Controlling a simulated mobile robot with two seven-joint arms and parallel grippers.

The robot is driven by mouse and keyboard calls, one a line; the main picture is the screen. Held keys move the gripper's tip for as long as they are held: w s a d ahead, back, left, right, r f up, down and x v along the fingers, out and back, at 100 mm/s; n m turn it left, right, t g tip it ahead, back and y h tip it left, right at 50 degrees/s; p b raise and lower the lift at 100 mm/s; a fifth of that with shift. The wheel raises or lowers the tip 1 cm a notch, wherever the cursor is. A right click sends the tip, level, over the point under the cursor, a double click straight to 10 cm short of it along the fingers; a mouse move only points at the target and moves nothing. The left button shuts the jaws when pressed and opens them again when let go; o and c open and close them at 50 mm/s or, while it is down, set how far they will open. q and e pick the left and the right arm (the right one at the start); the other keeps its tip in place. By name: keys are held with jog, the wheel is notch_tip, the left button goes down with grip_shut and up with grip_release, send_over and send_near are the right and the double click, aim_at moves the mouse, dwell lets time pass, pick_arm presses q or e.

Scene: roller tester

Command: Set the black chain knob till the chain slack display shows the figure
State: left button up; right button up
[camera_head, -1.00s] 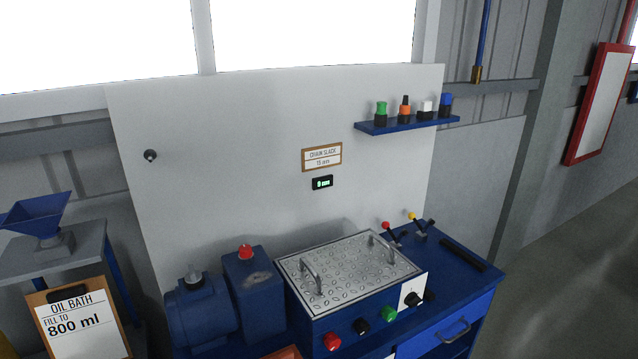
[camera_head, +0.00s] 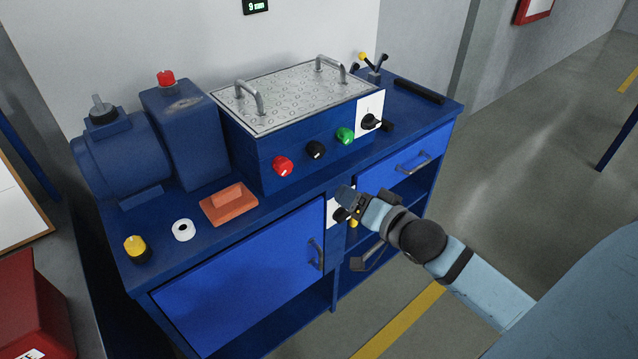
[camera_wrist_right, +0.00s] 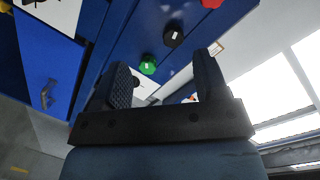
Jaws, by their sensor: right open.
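The black knob (camera_head: 316,150) sits between a red knob (camera_head: 282,166) and a green knob (camera_head: 345,136) on the front of the blue box. It also shows in the right wrist view (camera_wrist_right: 174,37), beyond my fingers. The chain slack display (camera_head: 256,6) at the top edge of the head view appears to read 9 mm. My right gripper (camera_head: 346,203) is in front of the bench, below and to the right of the black knob and apart from it. In the wrist view its fingers (camera_wrist_right: 162,80) are spread and empty. My left gripper is out of view.
A black switch (camera_head: 371,121) on a white plate is right of the green knob. Drawer and door handles project near my right gripper.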

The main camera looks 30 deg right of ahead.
aim_at(320, 153)
pick_arm(q)
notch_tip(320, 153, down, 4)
jog(key=b, duration=0.5)
pick_arm(e)
jog(key=w+m, duration=0.1)
jog(key=w, duration=0.3)
jog(key=w+d+r+m+t+b, duration=0.1)
jog(key=w, duration=0.3)
jog(key=w+r+m+b, duration=0.1)
jog(key=w, duration=0.4)
jog(key=shift+d+r+t, duration=0.15)
jog(key=shift+r+t, duration=0.05)
jog(key=shift+t, duration=0.2)
jog(key=shift+w, duration=0.8)
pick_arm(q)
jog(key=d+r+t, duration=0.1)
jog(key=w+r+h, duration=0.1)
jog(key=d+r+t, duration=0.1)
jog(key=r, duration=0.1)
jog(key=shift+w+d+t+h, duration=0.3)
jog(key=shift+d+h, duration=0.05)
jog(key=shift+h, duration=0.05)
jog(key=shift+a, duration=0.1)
pick_arm(e)
jog(key=c, duration=0.9)
